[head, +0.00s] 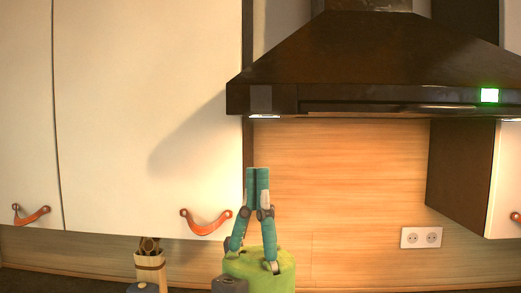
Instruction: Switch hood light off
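The dark range hood (380,60) hangs on the wall at the upper right. A lamp (264,116) under the hood's left end looks lit, and another bright spot (512,119) shows under the right end. My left gripper (258,170), with teal fingers and a green body, points up below the hood's left end. Its two fingers stand close together, shut with nothing between them. In the picture it is well left of and below the green square. My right gripper is not in view.
White cabinets with orange leather pulls (207,222) fill the left. Another cabinet (460,170) stands at the right, below the hood. A utensil holder (150,268) is at the lower left. A socket (421,237) is on the wooden backsplash (350,170), which is otherwise bare.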

